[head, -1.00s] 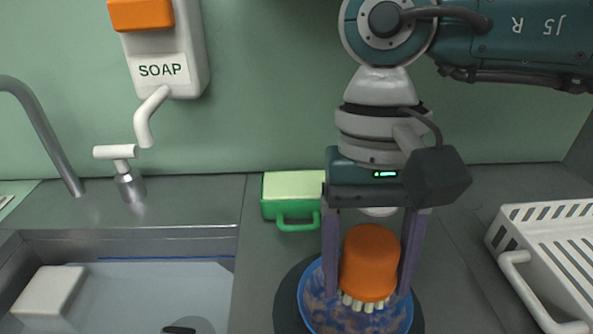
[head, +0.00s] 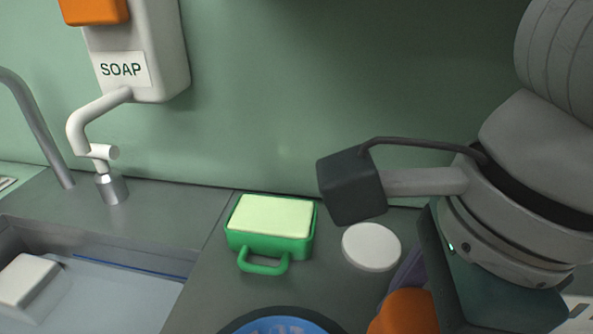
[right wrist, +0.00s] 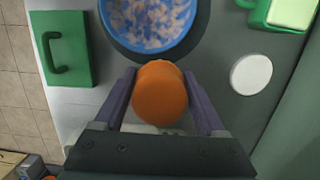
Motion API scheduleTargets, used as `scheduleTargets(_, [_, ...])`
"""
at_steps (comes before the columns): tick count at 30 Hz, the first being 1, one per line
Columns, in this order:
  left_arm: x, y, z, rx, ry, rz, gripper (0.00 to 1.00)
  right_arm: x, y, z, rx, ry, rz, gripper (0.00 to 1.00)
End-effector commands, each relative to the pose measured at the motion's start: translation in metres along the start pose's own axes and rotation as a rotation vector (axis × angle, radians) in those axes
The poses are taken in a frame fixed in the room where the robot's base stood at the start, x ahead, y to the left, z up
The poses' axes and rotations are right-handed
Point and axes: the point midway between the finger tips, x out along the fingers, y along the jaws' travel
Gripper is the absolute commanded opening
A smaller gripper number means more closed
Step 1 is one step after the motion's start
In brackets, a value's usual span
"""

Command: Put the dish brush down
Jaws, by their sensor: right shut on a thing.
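The orange dish brush (head: 405,314) is at the lower right of the head view, partly cut off by the frame and my arm. In the right wrist view the brush (right wrist: 160,92) sits between the two purple fingers of my right gripper (right wrist: 162,98), which is shut on it. Its bristles are hidden. The brush is beside the blue bowl (right wrist: 190,38), and the bowl's rim (head: 280,321) shows at the bottom of the head view. A white round disc (head: 371,247) lies flat and bare on the counter beyond the brush. My left gripper is not in view.
A green caddy with a pale sponge (head: 270,222) stands left of the disc. A sink (head: 130,290) with a white block (head: 28,279) is at the left, below the soap dispenser (head: 140,55). In the right wrist view, a green panel with a handle (right wrist: 80,45) is at left.

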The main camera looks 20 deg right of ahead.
Motion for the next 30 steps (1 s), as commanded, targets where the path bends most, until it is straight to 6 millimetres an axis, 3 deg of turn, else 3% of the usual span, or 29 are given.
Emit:
scheduleTargets(12, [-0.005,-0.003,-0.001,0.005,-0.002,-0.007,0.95,-0.003,-0.115,0.001,0.011,-0.003,-0.003,0.12])
scheduleTargets(21, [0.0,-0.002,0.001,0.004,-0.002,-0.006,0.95,-0.002,-0.182,0.001,0.008,-0.005,-0.002,0.12])
scheduleTargets(23, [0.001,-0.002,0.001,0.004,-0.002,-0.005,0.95,-0.003,-0.191,0.001,0.006,-0.005,0.0,0.12])
scheduleTargets(25, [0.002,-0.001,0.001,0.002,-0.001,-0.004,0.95,0.015,-0.188,-0.003,0.004,-0.001,0.006,0.12])
scheduleTargets(30, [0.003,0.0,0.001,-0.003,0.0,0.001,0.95,0.03,-0.189,-0.005,0.004,-0.002,0.002,0.12])
